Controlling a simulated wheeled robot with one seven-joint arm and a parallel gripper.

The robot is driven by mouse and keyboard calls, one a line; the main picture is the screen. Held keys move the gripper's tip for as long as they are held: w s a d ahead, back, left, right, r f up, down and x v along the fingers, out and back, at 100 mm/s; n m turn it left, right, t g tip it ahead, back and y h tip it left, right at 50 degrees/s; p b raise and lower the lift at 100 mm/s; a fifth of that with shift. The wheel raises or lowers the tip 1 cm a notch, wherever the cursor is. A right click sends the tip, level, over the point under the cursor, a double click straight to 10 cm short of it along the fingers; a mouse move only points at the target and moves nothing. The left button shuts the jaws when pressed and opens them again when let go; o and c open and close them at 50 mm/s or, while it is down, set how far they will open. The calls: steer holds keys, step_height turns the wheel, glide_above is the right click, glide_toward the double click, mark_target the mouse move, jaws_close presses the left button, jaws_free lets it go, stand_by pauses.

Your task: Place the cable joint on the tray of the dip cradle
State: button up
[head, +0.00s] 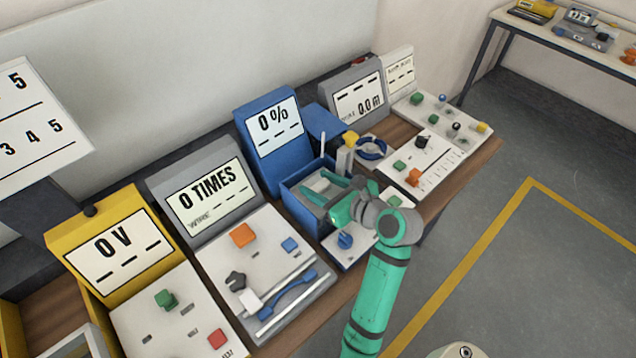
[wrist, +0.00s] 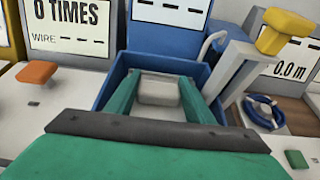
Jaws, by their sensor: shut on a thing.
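My gripper (head: 323,188) reaches into the open blue box of the dip cradle (head: 294,203), below the "0 %" display. In the wrist view, my two green fingers (wrist: 158,84) stand on either side of a pale grey block (wrist: 158,92), which I take to be the cable joint, and are shut on it. The block is within the blue walls (wrist: 115,72). A light grey surface (wrist: 162,114), perhaps the tray, shows nearer the camera. I cannot tell whether the block touches the tray; its underside is hidden.
A pale upright post with a yellow top (wrist: 285,30) stands close on the right of the box. A blue cable coil (wrist: 264,112) lies beyond it. The "0 TIMES" station (head: 213,196) with an orange block (head: 243,235) is on the left.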

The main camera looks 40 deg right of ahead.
steer(key=shift+s+d, duration=0.1)
steer(key=shift+s, duration=0.1)
steer(key=o, duration=1.1)
steer(key=shift+f, duration=0.1)
steer(key=v, duration=1.2)
